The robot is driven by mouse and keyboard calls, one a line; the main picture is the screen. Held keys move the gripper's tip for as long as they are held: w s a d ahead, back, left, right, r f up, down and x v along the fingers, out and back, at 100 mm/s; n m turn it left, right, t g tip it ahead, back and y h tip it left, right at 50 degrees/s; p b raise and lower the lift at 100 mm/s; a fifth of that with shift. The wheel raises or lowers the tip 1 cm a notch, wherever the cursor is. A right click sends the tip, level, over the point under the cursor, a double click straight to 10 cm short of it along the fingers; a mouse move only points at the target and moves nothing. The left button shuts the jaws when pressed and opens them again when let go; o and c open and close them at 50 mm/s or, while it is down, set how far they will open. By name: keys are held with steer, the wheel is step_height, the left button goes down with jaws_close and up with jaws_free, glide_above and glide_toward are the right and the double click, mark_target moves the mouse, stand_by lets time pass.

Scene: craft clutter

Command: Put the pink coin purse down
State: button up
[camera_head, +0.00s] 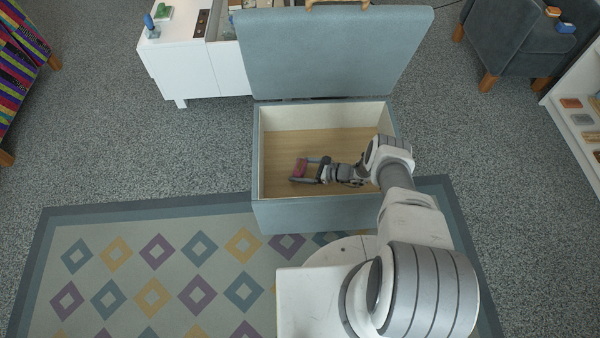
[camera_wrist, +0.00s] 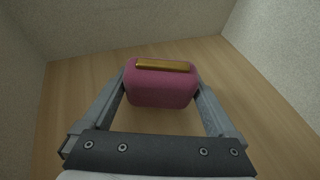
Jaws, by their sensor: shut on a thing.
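The pink coin purse (camera_wrist: 160,90) has a gold clasp strip along its top. In the wrist view it sits between the two fingers of my gripper (camera_wrist: 162,88), which are shut on its sides. In the head view the purse (camera_head: 299,168) shows small and pink at my gripper (camera_head: 308,169), inside the open storage box. The box has blue-grey outer walls (camera_head: 310,213), pale inner walls and a wood-toned floor (camera_head: 290,140). The purse is low over the box floor; I cannot tell whether it touches it.
The box's raised lid (camera_head: 330,52) stands upright at the back. Most of the box floor is bare. A patterned rug (camera_head: 150,270) lies in front, a white cabinet (camera_head: 185,65) stands behind left, and a grey armchair (camera_head: 525,40) behind right.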

steer(key=shift+f, duration=0.8)
steer(key=shift+r, duration=0.1)
steer(key=o, duration=1)
